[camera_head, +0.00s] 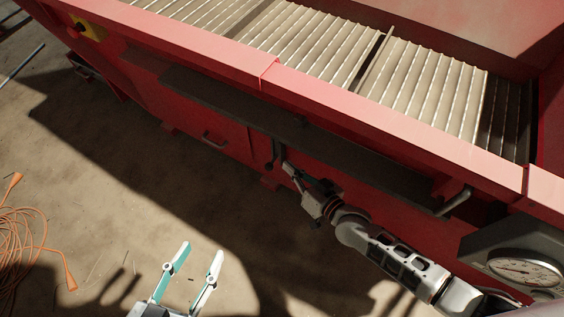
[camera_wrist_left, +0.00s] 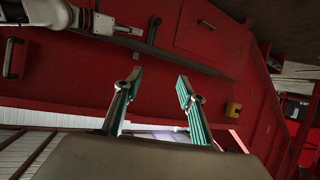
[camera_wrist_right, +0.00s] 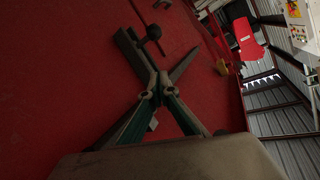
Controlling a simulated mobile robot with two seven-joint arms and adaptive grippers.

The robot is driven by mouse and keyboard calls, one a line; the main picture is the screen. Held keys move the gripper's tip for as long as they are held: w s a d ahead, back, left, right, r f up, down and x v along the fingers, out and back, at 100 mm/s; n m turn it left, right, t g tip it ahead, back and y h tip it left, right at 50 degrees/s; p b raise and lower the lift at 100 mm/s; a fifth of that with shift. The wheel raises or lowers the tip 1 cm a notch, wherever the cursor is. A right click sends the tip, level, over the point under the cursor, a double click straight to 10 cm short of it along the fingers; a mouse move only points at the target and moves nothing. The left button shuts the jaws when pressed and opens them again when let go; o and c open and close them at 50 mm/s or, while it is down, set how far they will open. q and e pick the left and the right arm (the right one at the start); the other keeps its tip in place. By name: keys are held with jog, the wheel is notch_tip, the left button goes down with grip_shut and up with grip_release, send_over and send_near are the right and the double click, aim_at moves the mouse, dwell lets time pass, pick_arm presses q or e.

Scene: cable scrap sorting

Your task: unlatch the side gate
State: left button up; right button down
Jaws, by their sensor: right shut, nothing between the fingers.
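The side gate (camera_head: 225,128) is a red panel low on the red machine, with a dark pull handle (camera_head: 213,141). A dark latch lever (camera_head: 271,158) hangs at the gate's right side; it also shows in the left wrist view (camera_wrist_left: 152,31). My right gripper (camera_head: 287,166) is shut and empty just right of the lever. My left gripper (camera_head: 201,262) is open and empty above the floor, well away from the gate.
A dark ledge (camera_head: 330,160) runs along the machine above the gate, below a ribbed conveyor (camera_head: 320,45). A pressure gauge (camera_head: 524,271) is at the lower right. An orange cable (camera_head: 30,245) lies on the floor at left. The floor before the gate is clear.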

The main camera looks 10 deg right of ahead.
pick_arm(q)
jog(key=shift+s+a+f+p, duration=0.25)
jog(key=shift+a+f+p, duration=0.15)
jog(key=shift+p, duration=0.1)
pick_arm(e)
jog(key=shift+v, duration=2.25)
pick_arm(q)
jog(key=shift+s, duration=0.1)
pick_arm(e)
jog(key=shift+r, duration=0.1)
